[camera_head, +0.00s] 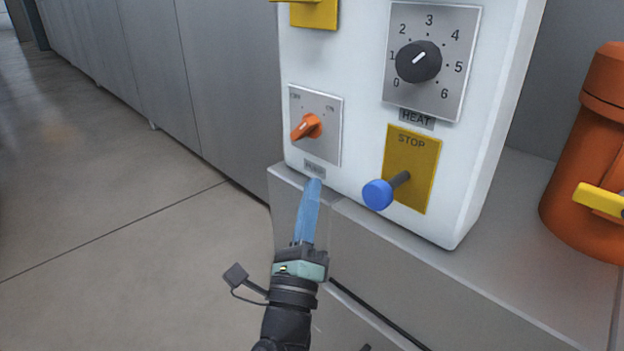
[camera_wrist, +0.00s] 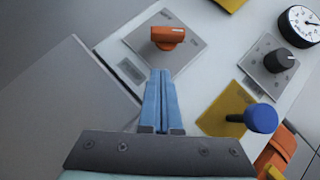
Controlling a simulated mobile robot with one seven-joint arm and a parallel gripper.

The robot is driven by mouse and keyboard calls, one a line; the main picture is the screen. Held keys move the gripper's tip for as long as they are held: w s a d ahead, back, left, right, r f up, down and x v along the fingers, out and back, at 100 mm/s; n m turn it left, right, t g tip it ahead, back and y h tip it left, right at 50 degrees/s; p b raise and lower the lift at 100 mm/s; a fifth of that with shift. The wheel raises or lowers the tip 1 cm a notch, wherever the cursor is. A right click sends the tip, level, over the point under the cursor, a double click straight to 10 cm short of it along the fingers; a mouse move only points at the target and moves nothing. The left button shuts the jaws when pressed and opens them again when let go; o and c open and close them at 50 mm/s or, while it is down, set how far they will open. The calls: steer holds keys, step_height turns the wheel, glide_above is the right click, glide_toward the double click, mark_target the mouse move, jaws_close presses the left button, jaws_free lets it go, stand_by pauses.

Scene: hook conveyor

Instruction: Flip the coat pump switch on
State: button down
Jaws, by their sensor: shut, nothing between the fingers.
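The orange rotary switch (camera_head: 307,127) sits on a grey plate (camera_head: 330,146) with OFF at its upper left and ON at its upper right. In the wrist view the orange switch (camera_wrist: 168,36) is straight ahead of the fingertips. My gripper (camera_head: 314,184) has blue fingers, shut and empty. Its tips are just below the switch plate, near the label, apart from the switch. It also shows in the wrist view (camera_wrist: 161,74).
A blue STOP knob (camera_head: 378,194) sticks out from a yellow plate (camera_head: 421,172) to the right. A black HEAT dial (camera_head: 418,61) is above it. The white box stands on a grey ledge (camera_head: 480,235). An orange container (camera_head: 587,150) is at the right. Open floor lies left.

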steer(key=v, duration=0.7)
steer(key=shift+s+a, duration=0.2)
steer(key=shift+s, duration=0.05)
steer(key=s+a+r+n+t+y, duration=0.15)
steer(key=r+n+y, duration=0.25)
steer(key=r+n, duration=0.7)
steer(key=s+a+r+n+t+y, duration=0.15)
steer(key=r+n+y, duration=0.25)
steer(key=r+n, duration=0.65)
steer(key=s+d+r+n+h+p, duration=0.1)
steer(key=s+d+r+n+h, duration=0.15)
steer(key=s+r, duration=0.4)
steer(key=s+d+r+n+h+p, duration=0.1)
steer(key=s+d+r+n, duration=0.25)
steer(key=r, duration=0.65)
step_height(320, 180, up, 36)
steer(key=a+p, duration=0.1)
steer(key=p, duration=3.5)
steer(key=shift+w+a+p, duration=0.15)
steer(key=shift+a+p, duration=0.05)
steer(key=shift+p, duration=0.1)
steer(key=shift+f+n, duration=0.1)
steer(key=shift+n, duration=0.15)
